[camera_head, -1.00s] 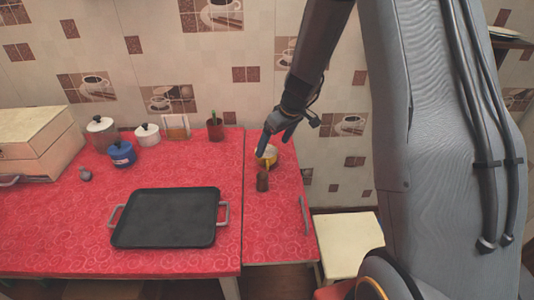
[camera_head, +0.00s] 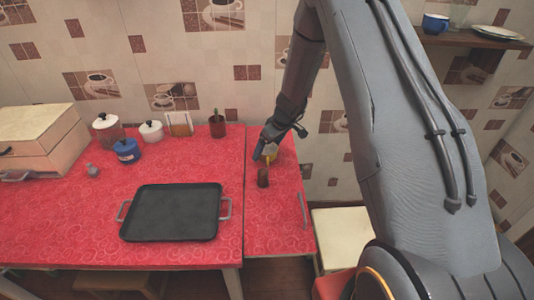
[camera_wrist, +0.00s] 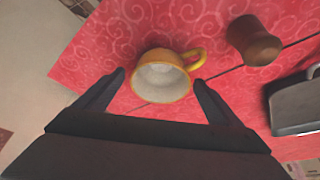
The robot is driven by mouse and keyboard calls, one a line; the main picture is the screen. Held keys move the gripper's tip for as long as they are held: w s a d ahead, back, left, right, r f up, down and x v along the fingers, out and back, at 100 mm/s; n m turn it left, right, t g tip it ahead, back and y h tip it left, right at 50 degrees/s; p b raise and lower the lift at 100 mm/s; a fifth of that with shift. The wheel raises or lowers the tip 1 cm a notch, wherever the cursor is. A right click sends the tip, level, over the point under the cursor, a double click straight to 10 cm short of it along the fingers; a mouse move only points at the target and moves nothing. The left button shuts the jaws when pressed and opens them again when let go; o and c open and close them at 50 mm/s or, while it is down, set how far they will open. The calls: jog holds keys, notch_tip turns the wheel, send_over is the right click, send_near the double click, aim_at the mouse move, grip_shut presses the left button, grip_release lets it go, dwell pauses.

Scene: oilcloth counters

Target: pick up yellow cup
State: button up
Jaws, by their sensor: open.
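The yellow cup (camera_wrist: 162,92) stands upright on the red cloth, its pale inside and rim facing the wrist camera and its handle pointing right. In the head view the cup (camera_head: 270,152) is at the back of the narrow right-hand counter, partly hidden by my gripper (camera_head: 268,148). In the wrist view my gripper (camera_wrist: 160,82) is open, with one finger on each side of the cup. The cup lies between the fingertips; I cannot tell whether either finger touches it.
A brown wooden shaker (camera_head: 263,176) stands close beside the cup; it also shows in the wrist view (camera_wrist: 253,40). A black tray (camera_head: 172,212) lies on the larger counter (camera_head: 70,225). Several canisters stand at the back. The tiled wall is close behind the cup.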

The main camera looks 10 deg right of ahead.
jog(key=shift+w+a+f, duration=0.1)
jog(key=shift+f, duration=0.3)
jog(key=c, duration=1.2)
jog(key=shift+r, duration=0.1)
jog(key=shift+c, duration=0.2)
